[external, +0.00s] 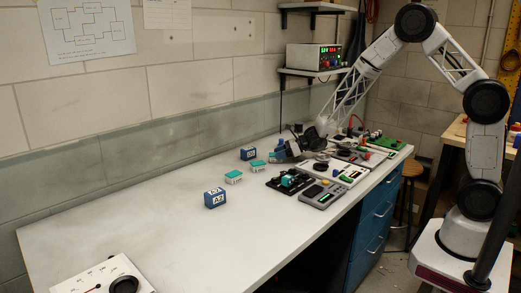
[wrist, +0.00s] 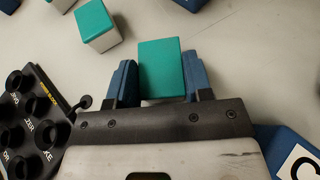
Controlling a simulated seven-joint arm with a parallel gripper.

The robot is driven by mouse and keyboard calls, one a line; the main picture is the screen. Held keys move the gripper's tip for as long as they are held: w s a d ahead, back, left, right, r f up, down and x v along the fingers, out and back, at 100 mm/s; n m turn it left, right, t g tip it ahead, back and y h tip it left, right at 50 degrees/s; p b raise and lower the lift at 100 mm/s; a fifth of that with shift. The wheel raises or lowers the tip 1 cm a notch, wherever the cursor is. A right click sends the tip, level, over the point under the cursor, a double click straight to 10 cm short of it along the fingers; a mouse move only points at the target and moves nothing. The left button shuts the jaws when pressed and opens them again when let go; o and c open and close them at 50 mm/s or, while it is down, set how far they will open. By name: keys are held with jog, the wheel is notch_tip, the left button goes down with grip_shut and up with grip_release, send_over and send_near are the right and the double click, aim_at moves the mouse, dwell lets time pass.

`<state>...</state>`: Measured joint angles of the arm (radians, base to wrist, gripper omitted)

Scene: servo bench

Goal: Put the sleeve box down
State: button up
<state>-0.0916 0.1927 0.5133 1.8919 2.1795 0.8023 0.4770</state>
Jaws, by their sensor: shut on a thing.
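My gripper (external: 274,155) is shut on a teal-topped box, which I take for the sleeve box (wrist: 162,68). In the wrist view the box sits between the two blue fingers of my gripper (wrist: 162,85). A second teal-and-white box (wrist: 97,25) stands apart at the upper left of the wrist view, and in the external view (external: 233,177).
A blue box (external: 214,198) marked A-2 and another blue box (external: 248,153) stand on the bench. A black block with round sockets (wrist: 20,125) lies at the left of the wrist view. A blue box marked C (wrist: 290,150) is at lower right.

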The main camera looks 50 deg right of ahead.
jog(key=shift+f, duration=0.1)
jog(key=o, duration=0.9)
jog(key=shift+v, duration=6.05)
